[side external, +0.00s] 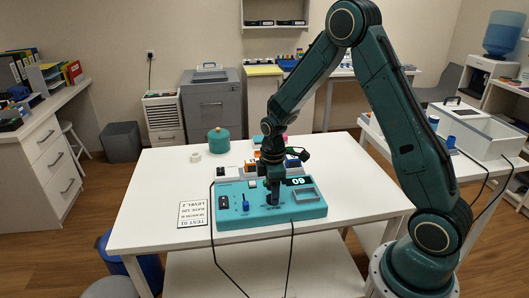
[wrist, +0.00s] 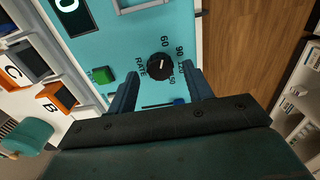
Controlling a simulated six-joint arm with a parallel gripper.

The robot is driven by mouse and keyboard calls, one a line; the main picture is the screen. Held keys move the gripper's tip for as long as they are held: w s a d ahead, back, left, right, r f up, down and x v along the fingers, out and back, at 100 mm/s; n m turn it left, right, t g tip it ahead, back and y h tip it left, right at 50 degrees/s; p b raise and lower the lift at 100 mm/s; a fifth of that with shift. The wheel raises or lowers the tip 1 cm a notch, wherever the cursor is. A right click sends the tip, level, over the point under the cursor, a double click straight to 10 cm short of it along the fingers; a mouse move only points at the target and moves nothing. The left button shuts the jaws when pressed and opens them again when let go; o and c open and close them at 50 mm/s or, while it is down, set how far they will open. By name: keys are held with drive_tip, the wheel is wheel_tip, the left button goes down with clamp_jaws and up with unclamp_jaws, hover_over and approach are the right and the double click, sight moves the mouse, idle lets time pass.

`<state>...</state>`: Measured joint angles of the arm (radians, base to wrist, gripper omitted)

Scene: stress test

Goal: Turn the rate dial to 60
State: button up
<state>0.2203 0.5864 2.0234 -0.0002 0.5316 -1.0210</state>
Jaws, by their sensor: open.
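The rate dial (wrist: 160,66) is a round black knob on a turquoise panel box (side external: 232,218), with "RATE" and numbers such as 60 and 90 printed around it. In the side view my gripper (side external: 272,198) points down at the panel and hides the dial. The panel's dark display (side external: 298,181) appears to read 60; only part of the display (wrist: 68,8) shows in the wrist view.
A green button (wrist: 103,76) and a blue control (wrist: 180,101) lie close to the fingers. A blue lever (side external: 246,206) and black switch (side external: 224,202) are on the panel's left. A printed card (side external: 193,213) lies left of it. Black cables cross the table's front.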

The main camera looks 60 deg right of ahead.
wheel_tip(320, 180, up, 12)
drive_tip(key=shift+r, duration=0.2)
idle(0.4)
drive_tip(key=s+a+r+m+t, duration=0.35)
drive_tip(key=s+a+r, duration=0.25)
drive_tip(key=s+r, duration=0.45)
drive_tip(key=s+a+r+m+t, duration=0.2)
drive_tip(key=s+m, duration=0.3)
drive_tip(key=s, duration=0.6)
drive_tip(key=shift+s+a+m, duration=0.35)
drive_tip(key=shift+s+a, duration=0.05)
drive_tip(key=shift+a, duration=0.1)
